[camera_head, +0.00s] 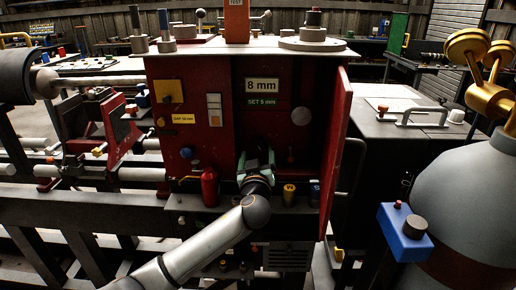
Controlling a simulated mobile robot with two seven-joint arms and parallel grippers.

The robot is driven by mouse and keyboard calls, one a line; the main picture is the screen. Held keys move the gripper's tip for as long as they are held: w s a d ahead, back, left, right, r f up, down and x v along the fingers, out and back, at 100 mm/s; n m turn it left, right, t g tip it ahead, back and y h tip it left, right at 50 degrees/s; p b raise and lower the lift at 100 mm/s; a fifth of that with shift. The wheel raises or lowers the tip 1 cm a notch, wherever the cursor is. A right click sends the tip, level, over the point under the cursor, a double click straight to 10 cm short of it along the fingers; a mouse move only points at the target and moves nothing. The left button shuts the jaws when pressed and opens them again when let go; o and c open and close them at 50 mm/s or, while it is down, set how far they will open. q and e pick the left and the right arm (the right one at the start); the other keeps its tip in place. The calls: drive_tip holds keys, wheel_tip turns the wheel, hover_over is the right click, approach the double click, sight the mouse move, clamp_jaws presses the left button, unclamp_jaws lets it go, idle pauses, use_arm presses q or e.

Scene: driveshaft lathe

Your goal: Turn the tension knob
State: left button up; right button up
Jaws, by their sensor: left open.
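The red lathe cabinet (190,95) stands in the middle with its red door (337,150) swung open at the right. Inside are the signs "8 mm" (262,85) and "SET 5 mm" (262,99), and a pale round knob (301,116). I cannot tell which part is the tension knob; my gripper may cover it. My left gripper (257,165) is at the lower part of the cabinet opening, below the signs and left of the pale knob. Its pale green fingers are apart. Whether anything is between them is hard to see. My right gripper is not in view.
A red bottle (209,187) stands left of my gripper, and small yellow (289,194) and blue (314,193) containers stand right of it. The open door bounds the right side. A blue box with a knob (405,232) is at the right.

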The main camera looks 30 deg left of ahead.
sight(258, 147)
use_arm(q)
drive_tip(key=shift+x, duration=2.1)
drive_tip(key=shift+f, duration=0.1)
clamp_jaws()
